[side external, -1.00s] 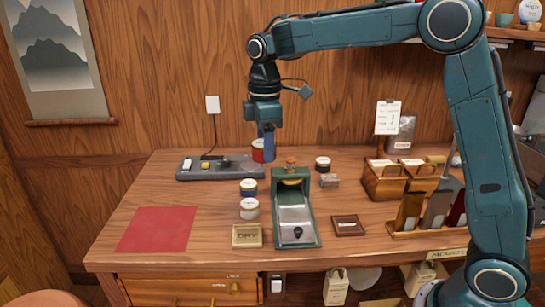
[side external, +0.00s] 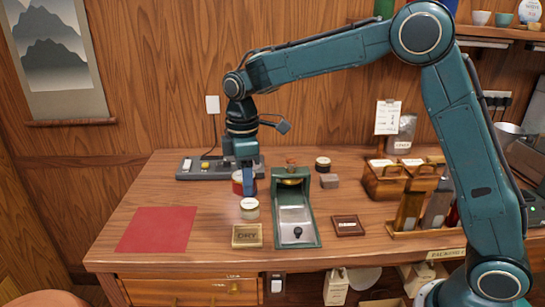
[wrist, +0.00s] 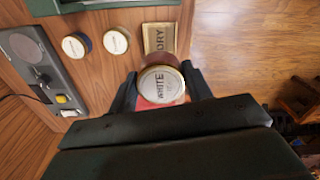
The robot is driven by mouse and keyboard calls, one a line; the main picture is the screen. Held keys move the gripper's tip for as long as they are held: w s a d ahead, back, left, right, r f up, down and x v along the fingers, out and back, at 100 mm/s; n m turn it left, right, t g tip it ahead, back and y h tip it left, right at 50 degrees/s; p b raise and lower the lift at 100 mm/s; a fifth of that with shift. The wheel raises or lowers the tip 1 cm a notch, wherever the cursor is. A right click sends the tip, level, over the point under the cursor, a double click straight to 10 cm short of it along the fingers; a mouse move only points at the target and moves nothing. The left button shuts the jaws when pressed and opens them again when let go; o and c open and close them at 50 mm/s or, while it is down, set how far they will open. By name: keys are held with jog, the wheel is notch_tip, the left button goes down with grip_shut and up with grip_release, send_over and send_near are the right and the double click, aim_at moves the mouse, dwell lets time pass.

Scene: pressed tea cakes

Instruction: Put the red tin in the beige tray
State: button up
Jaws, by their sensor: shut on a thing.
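The red tin (side external: 237,182) is in my gripper (side external: 247,188), partly hidden behind a blue finger in the side view. In the wrist view, the tin (wrist: 162,85) sits between the two dark fingers of my gripper (wrist: 163,88), its pale lid marked "WHITE" facing the camera. My gripper is shut on it, seemingly above the table. The beige tray (side external: 247,237), marked "DRY", lies near the table's front edge, in front of my gripper. It also shows just beyond the held tin in the wrist view (wrist: 160,37).
A cream tin (side external: 250,209) stands behind the beige tray; a blue tin (wrist: 75,46) beside it is hidden in the side view. A green stand (side external: 297,230) is right of the tray, then a dark brown tray (side external: 347,226). A red mat (side external: 155,230) lies left.

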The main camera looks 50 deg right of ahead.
send_over(249, 236)
notch_tip(249, 236, down, 10)
jog(key=shift+w+r, duration=0.1)
jog(key=shift+w, duration=0.05)
jog(key=shift+f, duration=2.1)
jog(key=shift+f, duration=0.2)
jog(key=o, duration=1)
jog(key=shift+f, duration=0.1)
jog(key=shift+r, duration=0.2)
notch_tip(249, 236, up, 12)
jog(key=shift+r, duration=0.1)
